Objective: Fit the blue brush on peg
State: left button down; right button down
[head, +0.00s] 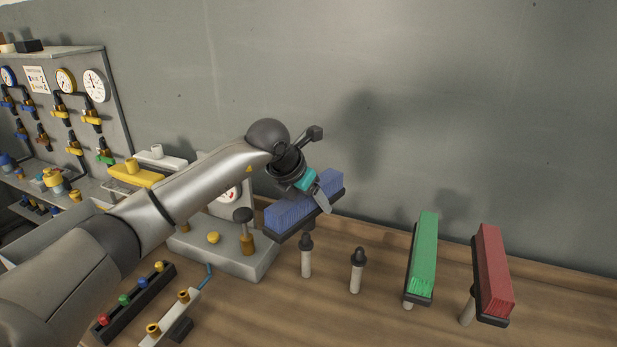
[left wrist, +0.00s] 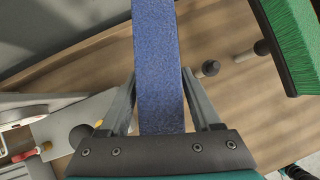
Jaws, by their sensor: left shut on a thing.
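The blue brush (head: 292,216) has blue bristles on a dark back. My left gripper (head: 318,196) is shut on it and holds it above the bench near the wall. In the left wrist view the blue brush (left wrist: 158,50) runs between the two fingers (left wrist: 157,90). Two bare pale pegs with dark tips stand on the bench: a left peg (head: 306,258) just below the brush in the picture, and a right peg (head: 357,271). I cannot tell whether the brush touches the left peg. My right gripper is not in view.
A green brush (head: 422,258) and a red brush (head: 495,270) sit tilted on pegs to the right. A grey box (head: 225,245) with knobs stands left of the pegs. A black strip with coloured knobs (head: 135,302) lies in front. The grey wall (head: 450,100) is close behind.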

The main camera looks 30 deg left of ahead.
pick_arm(q)
jog(key=r+n, duration=0.1)
jog(key=w+a+r+n+y, duration=0.1)
jog(key=w+r+n+y, duration=0.1)
jog(key=shift+a+r, duration=0.15)
jog(key=shift+a, duration=0.25)
jog(key=shift+s+f+b, duration=0.1)
jog(key=shift+f+b, duration=1.6)
jog(key=shift+f, duration=1.05)
jog(key=shift+f+n, duration=0.1)
jog(key=shift+n, duration=0.2)
jog(key=shift+b, duration=0.35)
jog(key=shift+f+b, duration=1.8)
jog(key=shift+f, duration=0.6)
grip_release()
jog(key=p+v, duration=0.1)
jog(key=v, duration=1.4)
jog(key=shift+s, duration=0.2)
